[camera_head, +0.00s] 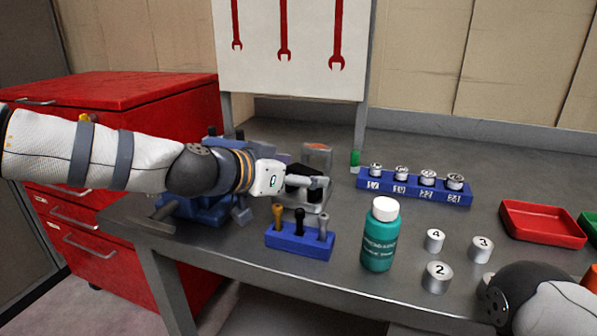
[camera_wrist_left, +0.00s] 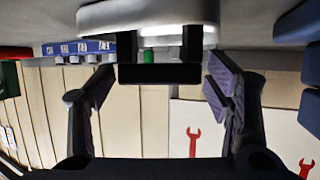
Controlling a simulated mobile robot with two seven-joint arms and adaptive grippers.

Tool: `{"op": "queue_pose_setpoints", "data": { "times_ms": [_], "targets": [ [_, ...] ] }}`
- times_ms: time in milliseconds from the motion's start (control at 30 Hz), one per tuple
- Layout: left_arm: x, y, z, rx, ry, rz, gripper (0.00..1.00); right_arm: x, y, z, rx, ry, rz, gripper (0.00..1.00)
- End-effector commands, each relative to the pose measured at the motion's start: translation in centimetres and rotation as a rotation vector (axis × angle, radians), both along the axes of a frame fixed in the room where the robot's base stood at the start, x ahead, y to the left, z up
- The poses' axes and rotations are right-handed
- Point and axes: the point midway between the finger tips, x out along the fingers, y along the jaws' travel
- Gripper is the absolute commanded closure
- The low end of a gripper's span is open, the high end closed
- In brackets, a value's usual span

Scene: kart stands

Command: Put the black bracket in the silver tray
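The black bracket (camera_head: 306,171) shows as a dark shape at the silver tray (camera_head: 313,208), partly hidden by my left gripper. In the left wrist view the black bracket (camera_wrist_left: 160,73) is a bar with two legs pointing towards the silver tray (camera_wrist_left: 145,14), and the view is upside down. The legs overlap the tray's rim; whether they rest on its floor is hard to tell. My left gripper (camera_head: 303,187) is open: its fingers (camera_wrist_left: 160,88) stand wide apart, one on each side of the bracket, with gaps between. My right gripper is out of view.
A blue holder (camera_head: 300,243) with several tools stands in front of the tray. A green bottle (camera_head: 380,238), numbered cylinders (camera_head: 437,276), a blue rack (camera_head: 413,190) and a red tray (camera_head: 542,224) are to the right. A blue vise (camera_head: 200,209) is at left.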

Motion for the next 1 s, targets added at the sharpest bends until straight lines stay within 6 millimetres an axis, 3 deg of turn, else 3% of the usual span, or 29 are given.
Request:
{"op": "queue_pose_setpoints", "data": {
  "times_ms": [367,767,1000],
  "targets": [
    [-0.1,0.0,0.8,0.000,-0.004,0.000,0.22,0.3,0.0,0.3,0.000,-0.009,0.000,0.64],
    [-6.7,5.6,4.7,-0.002,-0.010,0.000,0.22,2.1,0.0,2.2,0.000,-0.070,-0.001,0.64],
    [-8.4,7.1,5.2,0.000,-0.004,0.000,0.22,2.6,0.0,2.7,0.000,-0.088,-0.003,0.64]
  ]
}}
